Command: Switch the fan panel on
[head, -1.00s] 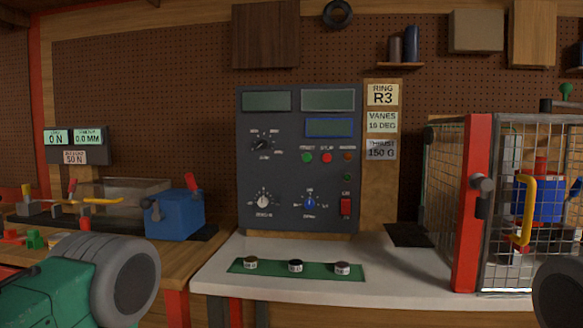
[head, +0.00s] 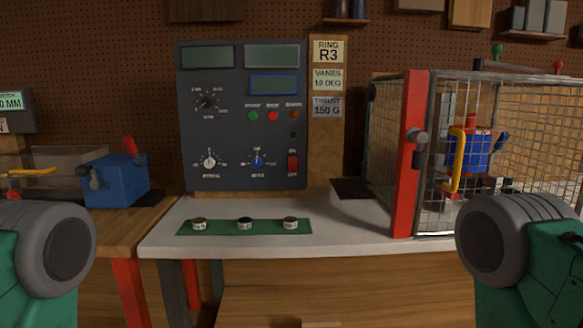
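The fan panel (head: 228,140) is a dark grey upright box at the back of the white bench. Its display screens (head: 273,56) look dark and blank. A red power rocker switch (head: 293,165) sits at its lower right, with small lettering above and below. Green (head: 252,115) and red (head: 272,115) round buttons and several knobs are on its face. Of my arms, only green and grey links show at the lower left and lower right, well in front of the panel. Neither gripper's fingers are in view.
A green mat (head: 262,227) with three small round pieces lies on the white bench (head: 350,238) before the panel. A wire cage (head: 510,150) with a red post (head: 409,155) stands on the right. A blue vise-like block (head: 117,180) is on the left wooden bench.

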